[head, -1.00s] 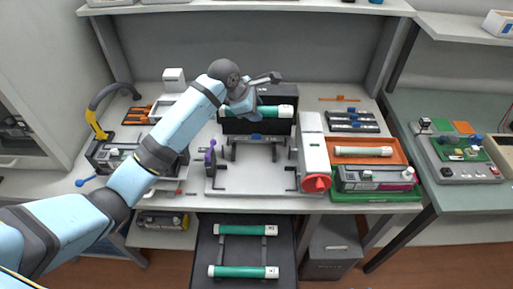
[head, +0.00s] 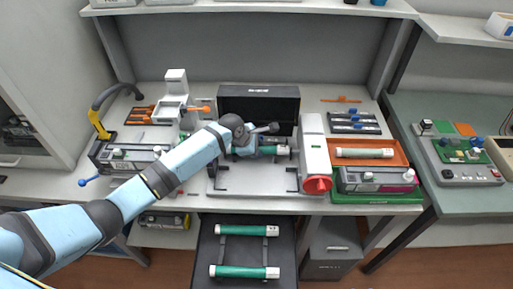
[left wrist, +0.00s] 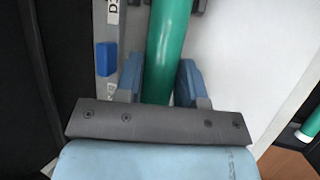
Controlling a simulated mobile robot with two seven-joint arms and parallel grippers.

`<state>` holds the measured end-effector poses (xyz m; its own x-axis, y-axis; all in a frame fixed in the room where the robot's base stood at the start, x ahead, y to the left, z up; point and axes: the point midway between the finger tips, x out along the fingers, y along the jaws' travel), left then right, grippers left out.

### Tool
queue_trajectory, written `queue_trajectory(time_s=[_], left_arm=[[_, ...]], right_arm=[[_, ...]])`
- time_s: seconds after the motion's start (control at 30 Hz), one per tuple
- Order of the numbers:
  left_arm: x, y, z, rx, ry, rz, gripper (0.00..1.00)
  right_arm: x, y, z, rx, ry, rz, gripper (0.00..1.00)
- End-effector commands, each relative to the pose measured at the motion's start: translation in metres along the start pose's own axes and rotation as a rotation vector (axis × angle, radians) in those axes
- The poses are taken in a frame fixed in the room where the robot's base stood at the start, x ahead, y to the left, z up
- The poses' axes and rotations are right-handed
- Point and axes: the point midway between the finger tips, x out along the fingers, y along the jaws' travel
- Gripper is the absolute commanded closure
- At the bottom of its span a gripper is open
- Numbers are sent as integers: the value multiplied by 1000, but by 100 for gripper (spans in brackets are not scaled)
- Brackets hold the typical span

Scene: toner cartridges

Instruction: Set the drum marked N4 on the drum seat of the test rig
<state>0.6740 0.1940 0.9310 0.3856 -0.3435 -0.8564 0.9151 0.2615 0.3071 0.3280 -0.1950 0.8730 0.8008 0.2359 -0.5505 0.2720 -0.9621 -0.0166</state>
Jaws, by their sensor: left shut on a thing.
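The test rig has a pale base plate (head: 250,189) and a white tower (head: 312,150) with a red knob (head: 317,184). A green drum with a white end (head: 282,150) lies across the rig at the drum seat. My left gripper (head: 257,150) is shut on it. In the left wrist view the green drum (left wrist: 166,45) runs between my blue fingers (left wrist: 160,82). My arm hides the drum's left part and most of the seat, so I cannot tell whether the drum touches the seat. Its marking is not readable. My right gripper is not in view.
Two more green drums (head: 241,230) (head: 240,272) lie in a dark tray (head: 204,252) below the bench front. A black box (head: 259,107) stands behind the rig. An orange tray (head: 400,148) with a pale roller (head: 363,153) is to the right, behind a green-based unit (head: 376,181).

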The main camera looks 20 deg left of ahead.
Motion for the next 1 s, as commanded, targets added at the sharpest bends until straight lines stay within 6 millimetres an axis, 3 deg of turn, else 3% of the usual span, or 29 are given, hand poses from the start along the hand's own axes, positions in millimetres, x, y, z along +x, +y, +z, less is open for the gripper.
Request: queue_trajectory(time_s=[0.33, 0.37, 0.47, 0.8, 1.0], left_arm=[[3, -1, -1, -1, -1, -1, 91], [4, -1, -1, -1, -1, -1, 62], [4, -1, -1, 0, -1, 0, 39], [1, 0, 0, 1, 0, 1, 39], [-29, 0, 0, 1, -2, 2, 39]], right_arm=[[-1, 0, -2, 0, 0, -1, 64], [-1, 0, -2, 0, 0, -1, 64], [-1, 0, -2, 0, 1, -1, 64], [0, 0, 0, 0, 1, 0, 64], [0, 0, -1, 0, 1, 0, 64]])
